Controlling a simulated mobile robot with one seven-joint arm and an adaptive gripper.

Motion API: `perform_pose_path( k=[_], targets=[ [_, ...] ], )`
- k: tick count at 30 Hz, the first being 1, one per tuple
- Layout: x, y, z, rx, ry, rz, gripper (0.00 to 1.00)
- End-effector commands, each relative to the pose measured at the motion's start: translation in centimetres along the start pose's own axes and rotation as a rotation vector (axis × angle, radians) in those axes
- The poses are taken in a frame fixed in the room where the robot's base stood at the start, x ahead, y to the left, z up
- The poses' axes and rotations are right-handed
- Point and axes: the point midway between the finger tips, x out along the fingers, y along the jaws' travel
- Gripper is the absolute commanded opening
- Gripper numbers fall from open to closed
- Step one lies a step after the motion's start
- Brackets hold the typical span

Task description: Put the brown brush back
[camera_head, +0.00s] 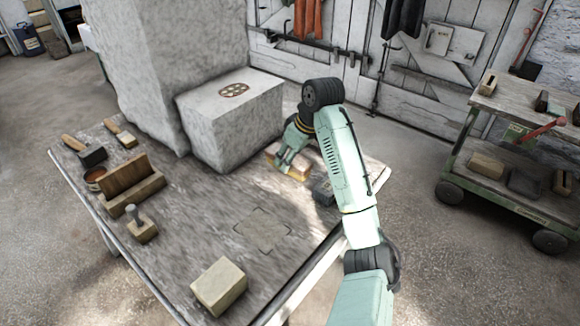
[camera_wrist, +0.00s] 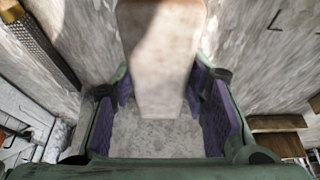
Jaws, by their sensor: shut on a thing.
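My gripper (camera_head: 287,160) is at the back right of the worktable, just right of the big stone block. It is shut on a brown and tan block-like thing, apparently the brown brush (camera_head: 299,172), partly hidden by the fingers. In the wrist view the brush (camera_wrist: 160,50) lies lengthwise between the purple finger pads of my gripper (camera_wrist: 160,100), brown at the top and paler below. Whether it touches the table, I cannot tell. A faint square outline (camera_head: 262,230) marks the bare tabletop in front.
A dark grey block (camera_head: 323,192) sits close right of my gripper. A stone block (camera_head: 235,120) stands behind. A cart (camera_head: 490,110) is right.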

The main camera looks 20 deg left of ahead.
Motion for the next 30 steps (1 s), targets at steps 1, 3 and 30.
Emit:
perform_pose_path(
  k=[1, 3, 30],
  targets=[
    [0.4, 0.0, 0.2, 0.001, 0.000, -0.001, 0.19],
    [1.1, -0.1, 0.5, 0.001, 0.000, -0.002, 0.19],
    [3.5, -0.1, 1.5, 0.000, 0.000, 0.000, 0.61]
  ],
)
